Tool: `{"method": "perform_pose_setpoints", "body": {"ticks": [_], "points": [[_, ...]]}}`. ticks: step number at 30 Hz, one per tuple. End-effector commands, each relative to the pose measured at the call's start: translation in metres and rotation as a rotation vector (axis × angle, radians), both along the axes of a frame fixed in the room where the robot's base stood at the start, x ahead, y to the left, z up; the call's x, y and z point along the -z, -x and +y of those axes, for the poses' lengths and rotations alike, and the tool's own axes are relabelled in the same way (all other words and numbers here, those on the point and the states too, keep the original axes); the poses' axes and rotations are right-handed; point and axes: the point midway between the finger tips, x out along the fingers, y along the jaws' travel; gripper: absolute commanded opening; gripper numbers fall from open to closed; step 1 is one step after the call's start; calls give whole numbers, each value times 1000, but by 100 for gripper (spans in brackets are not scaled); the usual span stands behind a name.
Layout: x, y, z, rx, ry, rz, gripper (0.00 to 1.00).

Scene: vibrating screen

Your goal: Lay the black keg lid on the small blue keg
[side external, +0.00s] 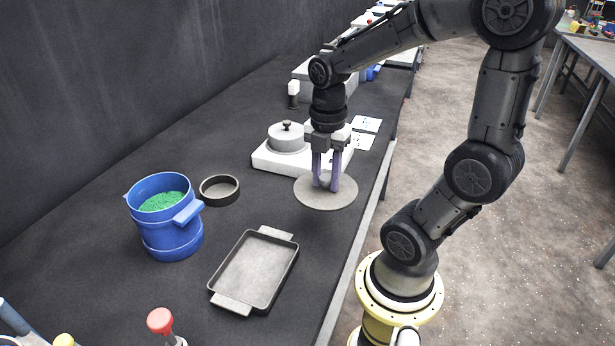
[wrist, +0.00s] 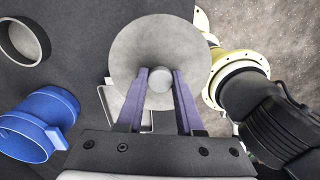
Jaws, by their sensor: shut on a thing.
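The blue keg (side external: 170,238) stands upright and open at the left, full of green granules. It also shows at the wrist view's left edge (wrist: 28,137), clear of the lid.
A shallow dark round dish (side external: 219,190) lies beside the keg. A grey two-handled tray (side external: 254,271) lies in front. A white machine with a lidded grey pot (side external: 287,140) stands behind my gripper. A red-topped item (side external: 160,321) is at the front edge. Table between lid and keg is partly clear.

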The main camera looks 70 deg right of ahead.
Motion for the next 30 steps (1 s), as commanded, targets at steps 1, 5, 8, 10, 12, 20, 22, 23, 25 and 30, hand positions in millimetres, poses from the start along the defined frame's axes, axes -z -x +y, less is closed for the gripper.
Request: {"method": "perform_pose_setpoints", "body": {"ticks": [1,5,8,10,12,20,22,23,25,30], "points": [[-4,6,3,0,1,-4,0],[-10,18,9,0,1,-4,0],[-12,23,11,0,0,-1,0],[-12,25,12,0,0,-1,0],[-12,25,14,-7,0,-1,0],[-11,-16,23,-121,0,1,0],[-17,-42,26,-112,0,2,0],[-20,-54,28,-95,0,1,0],[-26,-81,33,-34,0,0,0],[-41,-139,50,184,0,1,0]]}}
